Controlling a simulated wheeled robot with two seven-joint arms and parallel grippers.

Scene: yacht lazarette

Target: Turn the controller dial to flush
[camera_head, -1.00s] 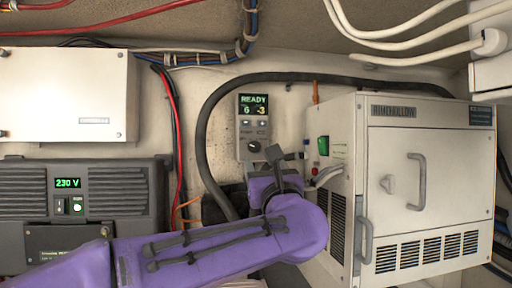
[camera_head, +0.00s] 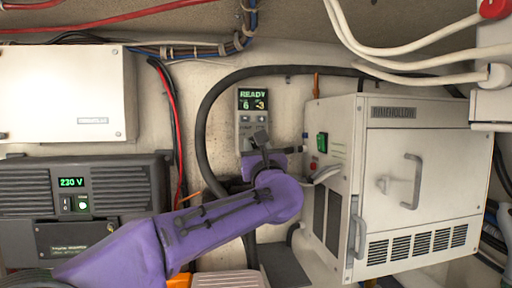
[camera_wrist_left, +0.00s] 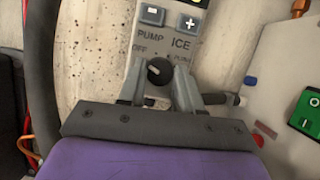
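The controller (camera_head: 245,118) is a narrow grey panel on the back wall with a green READY display. In the left wrist view its dial (camera_wrist_left: 159,71) is a dark round knob below the PUMP and ICE buttons. OFF is printed at its upper left; a label at its upper right is partly covered. My left gripper (camera_head: 262,142) is in front of the panel's lower end and hides the dial in the head view. In the left wrist view its fingers (camera_wrist_left: 159,84) stand apart, one on each side of the dial; contact is unclear. My right gripper is not in view.
A white boxed unit (camera_head: 416,165) with a door handle and green switch stands close on the right. A black hose (camera_head: 203,120) arches around the controller. A dark 230 V unit (camera_head: 118,185) is at the left, below a white box (camera_head: 62,95).

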